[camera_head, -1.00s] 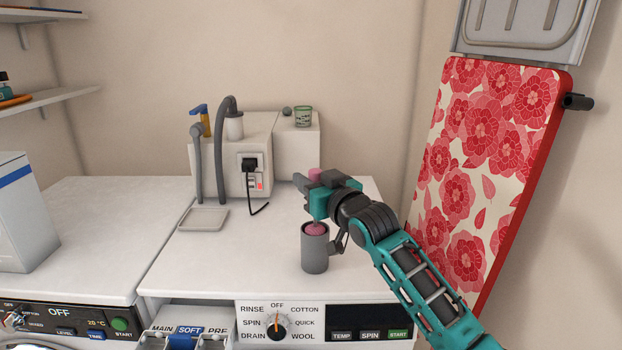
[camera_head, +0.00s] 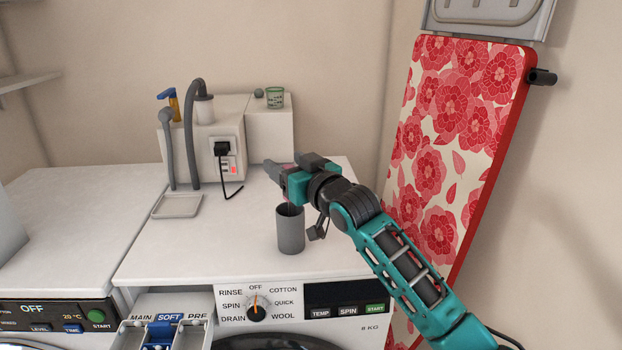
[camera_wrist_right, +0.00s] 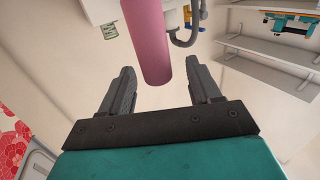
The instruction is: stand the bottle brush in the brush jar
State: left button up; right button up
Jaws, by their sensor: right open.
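The brush jar (camera_head: 290,232) is a grey cylinder standing upright on the right-hand washer's top, near its front. The bottle brush's pink handle (camera_head: 287,168) shows as a small bit at my right gripper (camera_head: 279,173), above the jar. In the right wrist view the pink handle (camera_wrist_right: 152,40) lies between the spread fingers of the right gripper (camera_wrist_right: 160,72), with a gap on each side. The right gripper is open. The brush's lower part is hidden by the gripper and jar; no bristles show at the jar's mouth. My left gripper is out of view.
A white box unit (camera_head: 205,150) with grey hoses and a plugged-in black cord stands behind. A shallow tray (camera_head: 177,206) lies to the left. A flowered ironing board (camera_head: 455,150) leans at the right.

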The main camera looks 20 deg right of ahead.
jog(key=v, duration=1.1)
dwell(0.5)
jog(key=s+a+f+g+h+p, duration=0.1)
jog(key=s+f+g, duration=0.35)
jog(key=f, duration=1.15)
jog(key=s+a+f+g+h, duration=0.1)
jog(key=s+a+f+g, duration=0.1)
jog(key=s+f, duration=1.4)
jog(key=shift+s+a+p, duration=0.25)
jog(key=shift+s+p, duration=0.2)
jog(key=shift+s, duration=0.35)
jog(key=shift+f, duration=0.1)
